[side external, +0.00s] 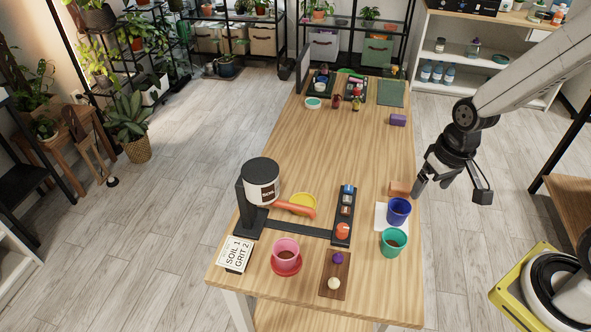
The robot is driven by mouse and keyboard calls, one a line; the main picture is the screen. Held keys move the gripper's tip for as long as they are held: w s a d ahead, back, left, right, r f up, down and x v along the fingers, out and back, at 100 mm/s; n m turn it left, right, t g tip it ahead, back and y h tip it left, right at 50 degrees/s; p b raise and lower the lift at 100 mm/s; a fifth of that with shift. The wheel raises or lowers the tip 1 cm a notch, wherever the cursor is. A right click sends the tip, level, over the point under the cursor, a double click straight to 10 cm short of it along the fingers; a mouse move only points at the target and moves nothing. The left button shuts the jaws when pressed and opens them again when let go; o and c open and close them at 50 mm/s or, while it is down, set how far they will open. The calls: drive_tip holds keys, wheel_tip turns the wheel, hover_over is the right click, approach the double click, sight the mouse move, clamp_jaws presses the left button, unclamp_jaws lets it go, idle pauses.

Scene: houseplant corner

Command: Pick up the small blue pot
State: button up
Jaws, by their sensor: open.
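The small blue pot (398,211) stands upright near the right edge of the wooden table, on or against a white sheet (380,217). A teal pot (393,242) with brown contents stands just in front of it. My gripper (450,189) is open and empty, with its fingers spread wide. In the picture it is up and to the right of the blue pot, beside the table's right edge and apart from the pot. Its exact height cannot be told.
An orange-brown block (399,188) lies just behind the blue pot. A black rack (342,217) with small items stands left of it. A pink pot (285,250) and a soil container (262,183) are further left. The table's middle (335,140) is clear.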

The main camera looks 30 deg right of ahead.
wheel_tip(320, 180, down, 5)
drive_tip(key=d+m+g+y, duration=0.2)
drive_tip(key=m+g+y, duration=0.15)
drive_tip(key=m, duration=0.25)
drive_tip(key=m+t+y, duration=0.8)
drive_tip(key=m+t, duration=0.1)
drive_tip(key=m, duration=0.7)
approach(410, 208)
drive_tip(key=x, duration=0.5)
drive_tip(key=shift+s+a, duration=0.3)
drive_tip(key=shift+a, duration=0.15)
drive_tip(key=shift+w+d+f+m+t, duration=0.15)
drive_tip(key=shift+d+f+m+t, duration=0.15)
drive_tip(key=shift+d+m+t, duration=0.25)
drive_tip(key=shift+a, duration=0.2)
drive_tip(key=shift+x, duration=1.25)
drive_tip(key=shift+x, duration=2.6)
